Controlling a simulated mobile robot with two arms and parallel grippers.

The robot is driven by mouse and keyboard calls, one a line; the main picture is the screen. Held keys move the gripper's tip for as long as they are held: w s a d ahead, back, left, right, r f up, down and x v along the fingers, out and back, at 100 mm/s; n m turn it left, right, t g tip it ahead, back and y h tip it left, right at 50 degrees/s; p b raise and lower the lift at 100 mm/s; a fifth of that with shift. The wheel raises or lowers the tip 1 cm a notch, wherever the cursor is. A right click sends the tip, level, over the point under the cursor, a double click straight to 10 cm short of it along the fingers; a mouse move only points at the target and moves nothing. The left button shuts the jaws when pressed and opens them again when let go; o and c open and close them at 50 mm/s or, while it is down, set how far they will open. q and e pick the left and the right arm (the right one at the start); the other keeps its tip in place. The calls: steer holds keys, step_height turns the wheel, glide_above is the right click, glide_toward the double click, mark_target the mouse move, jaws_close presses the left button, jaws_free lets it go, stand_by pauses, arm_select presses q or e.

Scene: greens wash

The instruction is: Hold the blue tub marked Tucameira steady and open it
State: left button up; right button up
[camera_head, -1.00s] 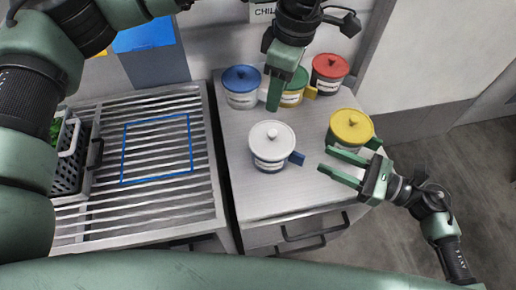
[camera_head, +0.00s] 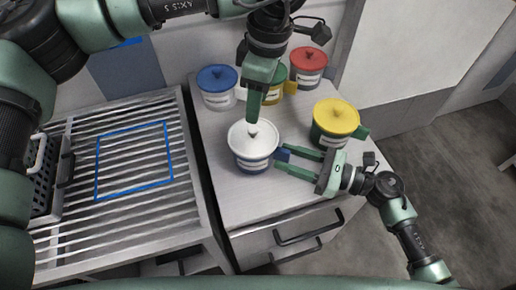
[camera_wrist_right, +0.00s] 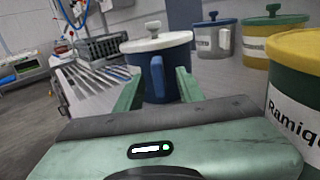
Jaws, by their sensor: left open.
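The blue tub with a white lid (camera_head: 253,140) stands upright near the middle of the counter. It is also in the right wrist view (camera_wrist_right: 157,60), with its dark blue body and blue handle (camera_wrist_right: 157,78); its marking is not readable. My right gripper (camera_head: 283,157) is open, with its fingers on either side of the handle, not closed on it. My left gripper (camera_head: 253,118) is open, pointing down just above the lid's knob; its fingers overlap in this view. Whether it touches the knob I cannot tell.
The yellow-lidded tub (camera_head: 336,118) stands close behind my right gripper. A blue-lidded tub (camera_head: 217,87), a green-lidded tub (camera_head: 275,82) and a red-lidded tub (camera_head: 308,66) stand at the back. A slatted drainer (camera_head: 135,205) lies left. The counter's front is clear.

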steer(key=shift+w+a, duration=0.15)
steer(key=shift+a, duration=0.2)
jaws_close()
stand_by(1.2)
